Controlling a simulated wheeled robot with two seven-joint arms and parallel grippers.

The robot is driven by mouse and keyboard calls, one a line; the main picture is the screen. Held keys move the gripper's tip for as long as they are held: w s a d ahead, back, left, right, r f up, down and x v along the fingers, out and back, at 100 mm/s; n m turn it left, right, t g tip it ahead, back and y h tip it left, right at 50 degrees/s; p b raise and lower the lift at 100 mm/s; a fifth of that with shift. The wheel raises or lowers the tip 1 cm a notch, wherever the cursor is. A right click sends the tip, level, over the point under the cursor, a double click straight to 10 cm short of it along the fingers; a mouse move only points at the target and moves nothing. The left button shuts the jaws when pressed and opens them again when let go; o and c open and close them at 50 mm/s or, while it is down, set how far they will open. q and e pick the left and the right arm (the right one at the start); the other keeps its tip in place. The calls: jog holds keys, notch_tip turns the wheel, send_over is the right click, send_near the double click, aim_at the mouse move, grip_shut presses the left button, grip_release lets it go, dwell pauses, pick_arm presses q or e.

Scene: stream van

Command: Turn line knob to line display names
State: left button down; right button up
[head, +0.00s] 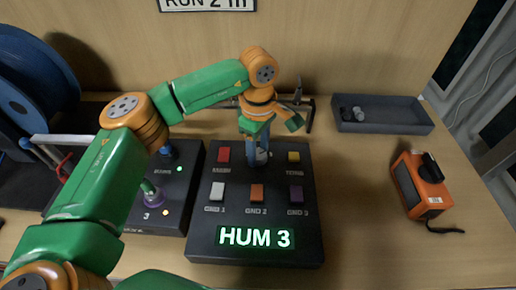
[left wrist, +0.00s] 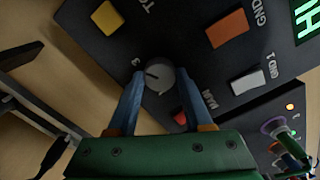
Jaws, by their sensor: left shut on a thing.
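The black control box (head: 310,235) stands on the bench with a lit display (head: 255,237) at its front reading "HUM 3". A grey round knob (head: 262,156) sits at the box's back middle, between a red and a yellow button; it also shows in the left wrist view (left wrist: 158,75), with a white pointer line and a "3" printed beside it. My left gripper (head: 257,160) reaches down over the knob. In the left wrist view its two blue fingers (left wrist: 160,92) stand on either side of the knob, shut on it. My right gripper is not in view.
The box has coloured buttons such as the orange GND 2 button (head: 257,193). A second dark box (head: 174,205) with cables adjoins on the left. A grey tray (head: 381,114) and an orange device (head: 421,185) lie to the right. The bench between is clear.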

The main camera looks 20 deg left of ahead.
aim_at(259, 154)
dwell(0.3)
pick_arm(q)
jog(key=shift+c, duration=1.6)
grip_release()
jog(key=shift+d, duration=0.1)
jog(key=shift+r, duration=0.15)
notch_tip(259, 154, up, 6)
jog(key=shift+r, duration=0.45)
